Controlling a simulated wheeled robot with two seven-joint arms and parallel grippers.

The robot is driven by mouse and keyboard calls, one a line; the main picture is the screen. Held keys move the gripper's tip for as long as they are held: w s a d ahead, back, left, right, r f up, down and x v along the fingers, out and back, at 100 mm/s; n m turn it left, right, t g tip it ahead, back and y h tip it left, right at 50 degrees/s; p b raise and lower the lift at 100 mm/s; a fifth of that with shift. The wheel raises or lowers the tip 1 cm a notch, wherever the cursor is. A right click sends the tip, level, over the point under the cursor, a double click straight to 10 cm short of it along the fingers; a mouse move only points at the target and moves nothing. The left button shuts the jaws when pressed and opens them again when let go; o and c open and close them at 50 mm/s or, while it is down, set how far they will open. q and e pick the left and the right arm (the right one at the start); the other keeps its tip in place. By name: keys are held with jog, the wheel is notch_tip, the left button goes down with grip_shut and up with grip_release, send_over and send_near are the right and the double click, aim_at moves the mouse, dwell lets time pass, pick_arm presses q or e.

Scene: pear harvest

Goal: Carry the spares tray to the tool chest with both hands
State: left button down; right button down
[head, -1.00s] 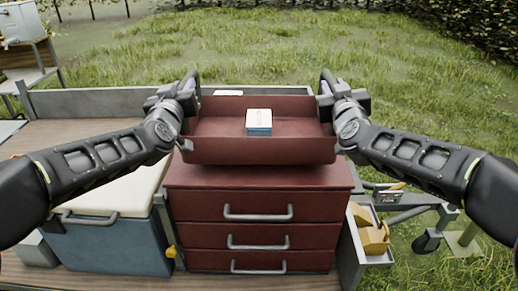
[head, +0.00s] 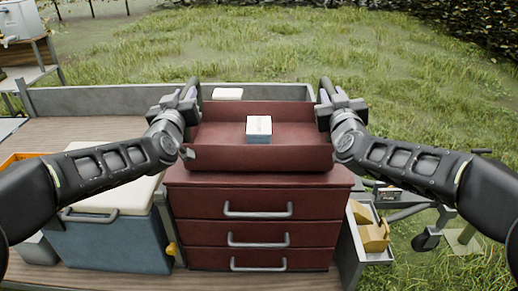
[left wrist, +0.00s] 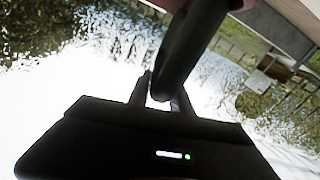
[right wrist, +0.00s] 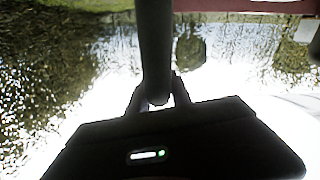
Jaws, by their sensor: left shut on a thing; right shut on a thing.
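The dark red spares tray (head: 258,159) is at the top of the red tool chest (head: 258,203), with a small white and blue box (head: 259,130) in it. I cannot tell whether the tray touches the chest top or is just above it. My left gripper (head: 187,92) is shut on the tray's left handle, a dark bar in the left wrist view (left wrist: 190,45). My right gripper (head: 325,92) is shut on the right handle, a dark bar in the right wrist view (right wrist: 154,50). The chest has three drawers with grey handles, all shut.
A blue cooler (head: 112,240) with a white lid stands left of the chest on a wooden deck. A side bin (head: 370,235) with yellow items hangs at the chest's right. A low grey rail (head: 100,98) runs behind, with grass beyond.

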pick_arm(q)
jog(key=shift+f, duration=0.15)
pick_arm(e)
jog(key=shift+a+f, duration=0.1)
jog(key=shift+f, duration=0.25)
pick_arm(q)
jog(key=c, duration=1.6)
grip_release()
jog(key=shift+f, duration=0.15)
pick_arm(e)
jog(key=c, duration=1.6)
grip_release()
jog(key=shift+f, duration=0.15)
pick_arm(q)
jog(key=o, duration=0.4)
pick_arm(e)
jog(key=o, duration=0.4)
pick_arm(q)
jog(key=shift+o, duration=0.2)
jog(key=shift+s, duration=0.1)
pick_arm(e)
jog(key=shift+o, duration=0.2)
pick_arm(q)
jog(key=s, duration=1.2)
jog(key=shift+a, duration=0.15)
jog(key=shift+w, duration=0.1)
pick_arm(e)
jog(key=shift+s, duration=0.15)
jog(key=s, duration=1.1)
jog(key=shift+s, duration=0.35)
